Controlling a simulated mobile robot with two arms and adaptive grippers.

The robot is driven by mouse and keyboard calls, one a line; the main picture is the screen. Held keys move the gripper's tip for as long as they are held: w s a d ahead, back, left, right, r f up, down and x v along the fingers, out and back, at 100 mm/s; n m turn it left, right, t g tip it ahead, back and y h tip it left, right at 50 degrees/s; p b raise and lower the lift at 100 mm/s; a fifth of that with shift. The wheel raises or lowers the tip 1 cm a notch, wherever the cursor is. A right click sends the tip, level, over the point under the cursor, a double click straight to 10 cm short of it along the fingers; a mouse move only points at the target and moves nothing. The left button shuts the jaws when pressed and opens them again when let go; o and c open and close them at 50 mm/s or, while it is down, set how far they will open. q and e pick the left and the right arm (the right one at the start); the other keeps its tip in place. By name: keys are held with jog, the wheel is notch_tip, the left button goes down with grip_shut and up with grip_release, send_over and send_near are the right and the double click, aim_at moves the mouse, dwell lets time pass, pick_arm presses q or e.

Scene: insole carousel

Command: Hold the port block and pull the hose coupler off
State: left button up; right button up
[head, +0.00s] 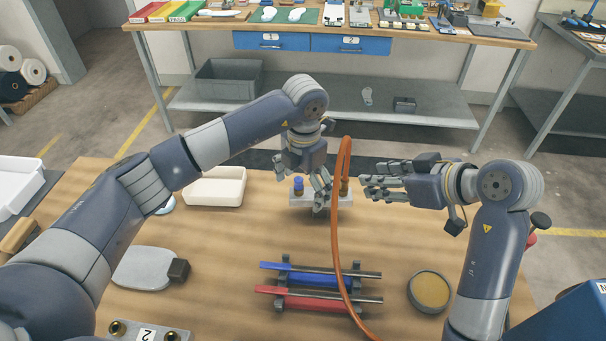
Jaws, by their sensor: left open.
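The port block (340,202) is a pale block on the wooden table, partly hidden behind my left gripper. A blue-topped brass fitting (298,187) stands at its left end. The hose coupler (344,187) is a brownish piece at its right part, with the orange hose (337,235) looping up in front of it. My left gripper (319,204) is open, pointing down at the middle of the block; contact cannot be made out. My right gripper (366,187) points left from the right, fingers apart, with its tips just right of the coupler.
Red and blue holders (315,303) with dark rods lie in front, the hose crossing over them. A round tin (429,291) is at right. A cream tray (216,190), a grey paddle-shaped plate (143,268) and a numbered plate (150,334) are at left.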

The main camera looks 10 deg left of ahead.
aim_at(302, 203)
pick_arm(q)
jog(key=shift+f, duration=3.2)
